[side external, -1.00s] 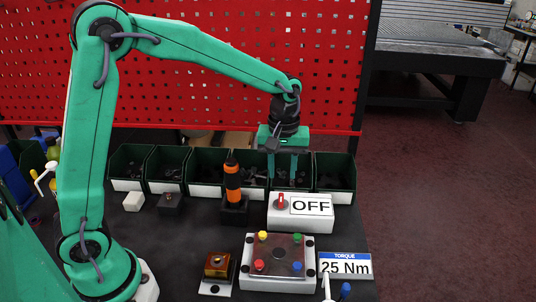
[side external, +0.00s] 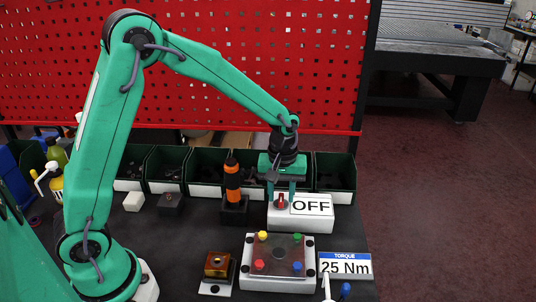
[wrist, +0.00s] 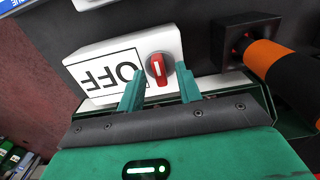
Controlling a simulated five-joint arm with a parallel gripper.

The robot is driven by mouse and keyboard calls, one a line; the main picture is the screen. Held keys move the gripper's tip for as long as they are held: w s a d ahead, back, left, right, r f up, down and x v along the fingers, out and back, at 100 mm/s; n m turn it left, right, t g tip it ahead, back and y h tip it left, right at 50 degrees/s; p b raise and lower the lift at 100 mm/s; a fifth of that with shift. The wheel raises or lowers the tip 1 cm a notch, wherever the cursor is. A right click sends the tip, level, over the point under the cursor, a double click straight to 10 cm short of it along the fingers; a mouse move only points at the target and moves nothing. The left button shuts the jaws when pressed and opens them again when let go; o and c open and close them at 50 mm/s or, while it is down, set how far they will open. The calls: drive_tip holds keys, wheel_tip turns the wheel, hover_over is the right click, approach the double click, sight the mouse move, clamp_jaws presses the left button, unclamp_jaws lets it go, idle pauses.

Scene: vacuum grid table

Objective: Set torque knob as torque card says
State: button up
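The torque card (side external: 345,266) is at the right of the side view, with a blue TORQUE header and "25 Nm". A white box (side external: 313,222) carries a sign reading OFF (side external: 311,205). A red knob (side external: 281,201) with a white pointer line is on this box, left of the sign; the knob also shows in the wrist view (wrist: 157,68). My gripper (side external: 283,196) is open above the box. In the wrist view its fingertips (wrist: 159,70) lie on either side of the knob, with gaps; I cannot tell how far they are above it.
An orange and black tool (side external: 232,182) stands in a black holder just left of the white box. Dark green bins (side external: 335,172) line the back. A plate with coloured knobs (side external: 278,268) lies in front. A small amber block (side external: 216,264) is to its left.

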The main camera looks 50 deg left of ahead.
clamp_jaws()
